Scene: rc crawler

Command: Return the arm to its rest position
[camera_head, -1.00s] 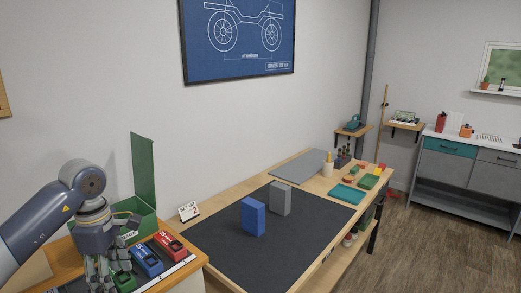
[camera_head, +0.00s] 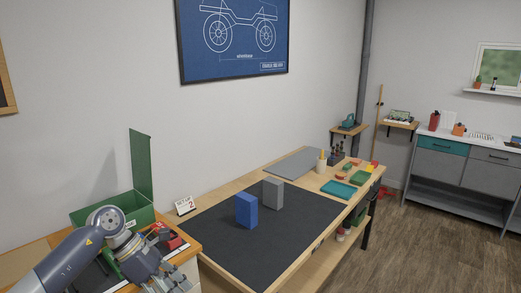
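My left arm comes in at the lower left, and its gripper (camera_head: 172,281) hangs over the right part of the wooden side table (camera_head: 192,246). Its fingers point toward the bottom of the picture, and I cannot tell whether they are open or shut. A red model car (camera_head: 170,239) shows just behind the gripper, partly covered by it. A green model car (camera_head: 110,262) shows partly between the arm and the gripper. The blue car seen earlier is hidden behind the gripper. My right gripper is not in view.
A green box (camera_head: 138,214) with its lid raised stands behind the arm, beside a small card (camera_head: 185,205) marked 2. On the workbench's dark mat (camera_head: 287,235) stand a blue block (camera_head: 246,211) and a grey block (camera_head: 273,192). The mat's front is clear.

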